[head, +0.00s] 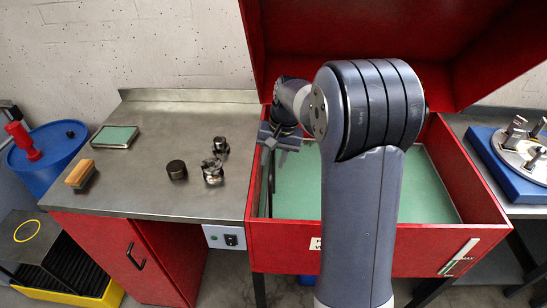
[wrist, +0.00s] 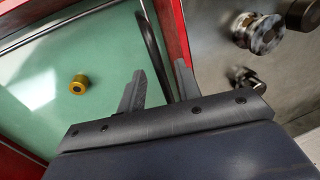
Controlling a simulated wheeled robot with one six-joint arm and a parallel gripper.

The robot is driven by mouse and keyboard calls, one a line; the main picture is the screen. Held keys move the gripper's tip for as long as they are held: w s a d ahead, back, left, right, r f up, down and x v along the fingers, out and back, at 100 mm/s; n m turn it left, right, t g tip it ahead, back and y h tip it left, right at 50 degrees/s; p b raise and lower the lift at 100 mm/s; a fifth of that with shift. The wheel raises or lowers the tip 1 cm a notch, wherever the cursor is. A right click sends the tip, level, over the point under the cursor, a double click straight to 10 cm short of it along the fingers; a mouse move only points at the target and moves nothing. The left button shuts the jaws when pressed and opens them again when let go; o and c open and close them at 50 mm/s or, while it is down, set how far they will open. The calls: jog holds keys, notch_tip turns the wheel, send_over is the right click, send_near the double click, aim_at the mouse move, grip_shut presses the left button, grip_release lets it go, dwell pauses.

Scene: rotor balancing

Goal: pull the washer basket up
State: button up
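The red parts washer (head: 380,245) stands with its lid up and green liquid (head: 300,195) inside. A dark bar (head: 271,172), which looks like the basket's handle, runs along the washer's left inner wall; the bar (wrist: 152,42) also shows in the wrist view. The basket itself cannot be made out under the liquid. My gripper (head: 281,142) is above the washer's left edge, pointing down. In the wrist view my gripper (wrist: 160,88) is open and empty, and the bar runs into the gap between its fingers. I cannot tell how far below them it is.
A small yellow ring-like part (wrist: 79,85) shows in the green area. Several dark and metal parts, one a metal piece (head: 213,172), stand on the grey bench (head: 150,195) left of the washer. The raised red lid (head: 300,50) stands behind my arm.

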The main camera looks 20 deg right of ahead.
grip_shut()
dwell(0.3)
dwell(0.4)
